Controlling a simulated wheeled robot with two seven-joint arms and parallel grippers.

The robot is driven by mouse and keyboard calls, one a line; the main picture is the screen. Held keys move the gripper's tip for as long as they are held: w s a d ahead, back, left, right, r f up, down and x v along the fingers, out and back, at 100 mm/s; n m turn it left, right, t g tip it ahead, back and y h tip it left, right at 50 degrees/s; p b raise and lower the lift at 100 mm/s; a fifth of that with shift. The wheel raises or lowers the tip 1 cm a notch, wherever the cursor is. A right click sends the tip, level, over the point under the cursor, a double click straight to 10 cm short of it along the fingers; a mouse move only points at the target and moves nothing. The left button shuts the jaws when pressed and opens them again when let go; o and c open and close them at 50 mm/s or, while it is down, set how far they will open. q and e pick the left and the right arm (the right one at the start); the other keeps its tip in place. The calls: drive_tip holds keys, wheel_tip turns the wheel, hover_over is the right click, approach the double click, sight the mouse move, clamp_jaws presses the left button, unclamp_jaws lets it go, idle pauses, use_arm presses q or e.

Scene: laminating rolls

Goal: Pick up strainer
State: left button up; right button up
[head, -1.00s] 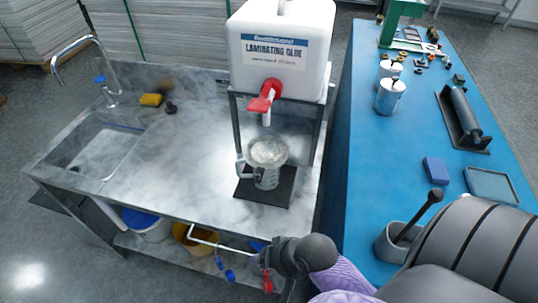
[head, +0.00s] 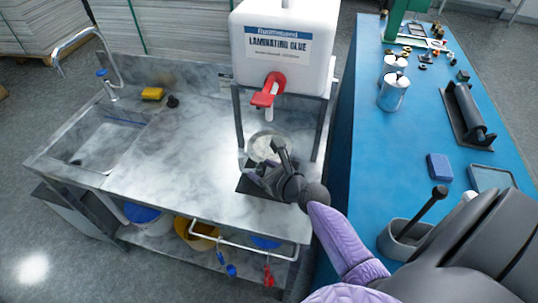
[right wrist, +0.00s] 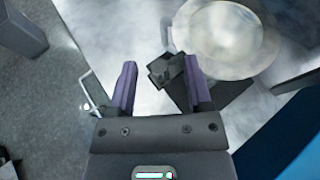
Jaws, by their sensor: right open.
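A round metal vessel with a pale inside, which I take for the strainer (head: 262,146), stands under the red tap on a dark pad. In the right wrist view the strainer (right wrist: 222,38) is at the top right, with a dark block-like part (right wrist: 168,70), perhaps its handle, beside the right finger. My right gripper (head: 268,168) is at the near side of the strainer and hides much of its body. In the right wrist view the right gripper (right wrist: 160,66) is open, its fingers apart on either side of the dark part. My left gripper is not in view.
The white glue container (head: 283,48) with its red tap (head: 268,92) stands on a metal frame just above and behind. The blue table (head: 400,140) with cans and tools is to the right.

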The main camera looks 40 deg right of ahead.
drive_tip(key=shift+x, duration=0.9)
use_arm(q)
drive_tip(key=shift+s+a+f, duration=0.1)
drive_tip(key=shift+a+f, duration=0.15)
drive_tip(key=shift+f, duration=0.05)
use_arm(e)
drive_tip(key=shift+s, duration=0.15)
drive_tip(key=shift+c, duration=0.3)
clamp_jaws()
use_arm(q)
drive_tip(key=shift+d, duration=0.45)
use_arm(e)
drive_tip(key=shift+r, duration=0.1)
